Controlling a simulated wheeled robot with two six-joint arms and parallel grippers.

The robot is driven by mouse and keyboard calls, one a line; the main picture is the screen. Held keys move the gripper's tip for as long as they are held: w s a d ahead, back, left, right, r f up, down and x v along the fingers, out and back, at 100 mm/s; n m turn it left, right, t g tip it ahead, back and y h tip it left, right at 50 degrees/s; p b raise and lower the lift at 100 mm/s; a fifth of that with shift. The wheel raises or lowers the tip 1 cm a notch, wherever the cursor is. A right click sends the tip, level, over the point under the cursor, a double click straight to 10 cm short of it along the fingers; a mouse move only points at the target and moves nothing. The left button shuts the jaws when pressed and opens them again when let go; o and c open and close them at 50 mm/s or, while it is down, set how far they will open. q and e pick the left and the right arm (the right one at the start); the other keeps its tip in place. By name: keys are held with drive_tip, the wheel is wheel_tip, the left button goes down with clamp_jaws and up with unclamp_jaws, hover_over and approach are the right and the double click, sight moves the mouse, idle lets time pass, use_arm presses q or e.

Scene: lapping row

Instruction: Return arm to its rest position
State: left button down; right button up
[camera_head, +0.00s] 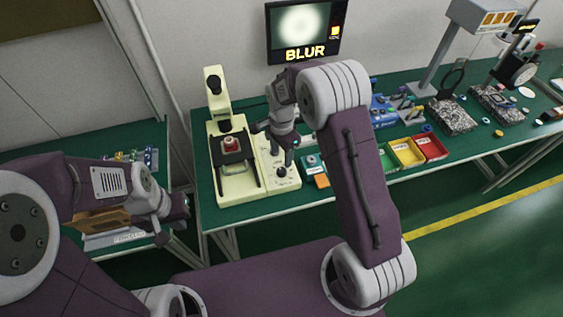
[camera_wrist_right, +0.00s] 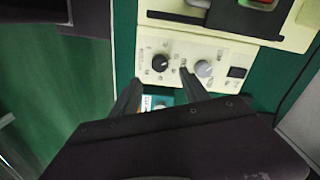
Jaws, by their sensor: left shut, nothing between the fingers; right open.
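My right arm reaches over the green bench (camera_head: 480,150) to a cream instrument (camera_head: 216,160). My right gripper (camera_head: 274,146) is open and empty above the instrument's control panel. In the right wrist view its fingers (camera_wrist_right: 160,78) straddle part of the panel (camera_wrist_right: 222,88), near a black knob (camera_wrist_right: 160,62) and a grey knob (camera_wrist_right: 204,68). Whether they touch the panel cannot be told. My left gripper (camera_head: 182,208) is shut and empty at the lower left, apart from the instrument. A red-topped piece (camera_head: 230,145) sits on the instrument's dark stage.
A wall monitor (camera_head: 303,30) reads "BLUR". Yellow (camera_head: 407,152) and red (camera_head: 431,147) bins stand right of my right arm. A grey stand (camera_head: 440,70) and dark speckled blocks (camera_head: 452,116) are farther right. A second bench (camera_head: 60,145) is at left. Green floor is clear at lower right.

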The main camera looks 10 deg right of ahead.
drive_tip(key=shift+r, duration=0.3)
drive_tip(key=s+d+r+n+t, duration=0.1)
drive_tip(key=s+d+r, duration=0.3)
drive_tip(key=s+r, duration=0.35)
drive_tip(key=s+f+n, duration=0.2)
drive_tip(key=s+n, duration=0.9)
drive_tip(key=n, duration=0.1)
drive_tip(key=shift+d+f, duration=0.25)
drive_tip(key=shift+f, duration=0.15)
